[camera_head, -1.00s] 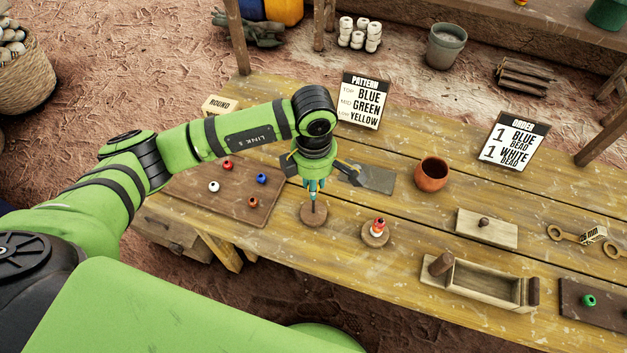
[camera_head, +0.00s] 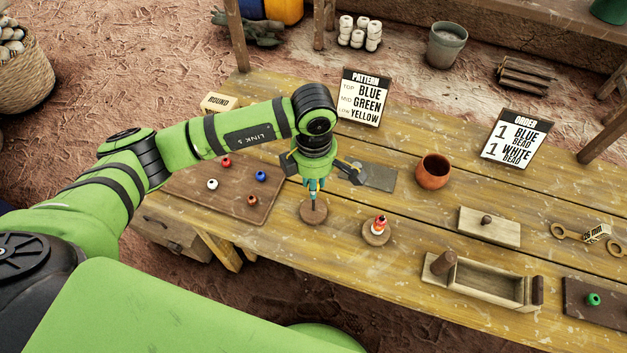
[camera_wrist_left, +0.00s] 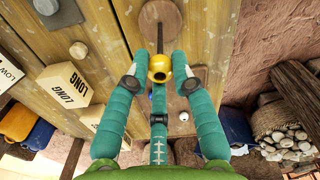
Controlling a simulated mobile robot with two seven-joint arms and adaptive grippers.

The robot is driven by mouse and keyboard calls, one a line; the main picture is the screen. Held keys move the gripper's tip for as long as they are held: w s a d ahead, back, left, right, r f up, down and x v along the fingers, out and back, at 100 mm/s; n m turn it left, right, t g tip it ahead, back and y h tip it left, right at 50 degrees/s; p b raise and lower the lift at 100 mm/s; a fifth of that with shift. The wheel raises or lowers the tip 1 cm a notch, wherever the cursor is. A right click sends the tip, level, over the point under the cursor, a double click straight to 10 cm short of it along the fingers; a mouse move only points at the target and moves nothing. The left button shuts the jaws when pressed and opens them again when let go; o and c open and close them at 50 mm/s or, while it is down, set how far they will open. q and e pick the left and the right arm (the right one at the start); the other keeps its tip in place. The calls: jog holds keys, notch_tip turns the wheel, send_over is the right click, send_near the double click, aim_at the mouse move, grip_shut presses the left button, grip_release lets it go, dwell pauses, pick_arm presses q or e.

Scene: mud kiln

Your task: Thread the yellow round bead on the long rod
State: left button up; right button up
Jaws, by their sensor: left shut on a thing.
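My left gripper (camera_head: 314,186) points down over a round wooden base (camera_head: 313,215) with a thin dark rod (camera_head: 314,205) standing on it. In the left wrist view its teal fingers (camera_wrist_left: 160,66) are shut on the yellow round bead (camera_wrist_left: 159,70), whose dark hole faces the camera. There the dark rod (camera_wrist_left: 160,36) runs from its wooden base (camera_wrist_left: 148,15) to the bead. I cannot tell whether the rod tip is inside the bead or just behind it. In the head view the fingers hide the bead. My right gripper is not in view.
A second round base (camera_head: 371,239) with stacked beads stands close on the right. A brown board (camera_head: 225,205) with several loose beads lies to the left. A clay cup (camera_head: 432,172), a grey plate (camera_head: 376,177) and a wooden box (camera_head: 480,287) are farther right.

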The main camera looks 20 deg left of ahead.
pick_arm(q)
jog(key=shift+b, duration=0.6)
dwell(1.1)
jog(key=shift+f+b, duration=1.25)
jog(key=shift+f, duration=0.05)
dwell(0.3)
dwell(0.7)
jog(key=o, duration=0.9)
jog(key=shift+r, duration=0.2)
jog(key=shift+r+p, duration=2.2)
jog(key=shift+r, duration=1.65)
